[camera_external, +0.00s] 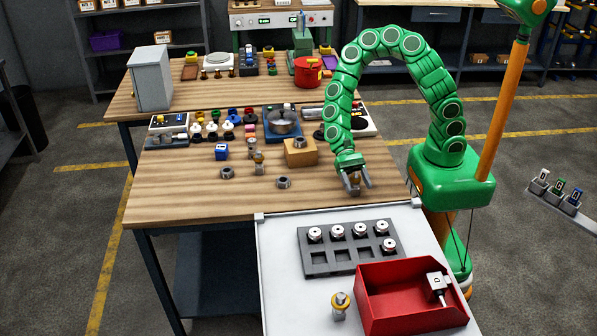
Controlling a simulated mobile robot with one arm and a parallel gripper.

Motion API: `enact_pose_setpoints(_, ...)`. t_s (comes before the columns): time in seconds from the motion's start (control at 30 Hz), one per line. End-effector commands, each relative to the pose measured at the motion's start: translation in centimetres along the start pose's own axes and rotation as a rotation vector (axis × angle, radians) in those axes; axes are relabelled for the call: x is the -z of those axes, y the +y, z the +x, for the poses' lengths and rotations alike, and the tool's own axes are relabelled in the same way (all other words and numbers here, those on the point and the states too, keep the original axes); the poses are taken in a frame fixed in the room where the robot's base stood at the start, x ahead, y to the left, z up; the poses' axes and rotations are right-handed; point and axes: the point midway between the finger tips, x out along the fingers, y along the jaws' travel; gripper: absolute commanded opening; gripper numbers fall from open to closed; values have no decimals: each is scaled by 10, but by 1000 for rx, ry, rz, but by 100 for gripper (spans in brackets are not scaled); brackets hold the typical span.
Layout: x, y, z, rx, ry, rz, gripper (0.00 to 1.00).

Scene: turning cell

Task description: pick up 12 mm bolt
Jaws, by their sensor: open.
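My gripper (354,186) points down over the front right part of the wooden table (180,205), its two grey fingers apart. A small brownish thing shows between the fingers; I cannot tell whether it is a bolt, part of the table or part of the gripper. No label or size marks a 12 mm bolt. A small upright metal piece with a tan top (259,162) stands left of my gripper. A similar piece with a yellow collar (340,304) stands on the white surface in front.
Two metal rings or nuts (283,182) (227,173) and a blue cube (222,152) lie to the left. A tan block (300,157) stands behind. In front are a grey socketed tray (318,268) holding several metal parts and a red bin (390,323). The table's front left is clear.

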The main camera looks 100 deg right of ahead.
Motion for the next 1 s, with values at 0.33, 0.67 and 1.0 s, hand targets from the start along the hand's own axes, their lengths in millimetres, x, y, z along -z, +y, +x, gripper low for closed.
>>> enact_pose_setpoints(0.33,0,0,0,0,-1,0,31)
enact_pose_setpoints(0.67,0,0,0,-1,-1,0,0)
enact_pose_setpoints(1.0,-8,0,-4,-1,-1,-2,0)
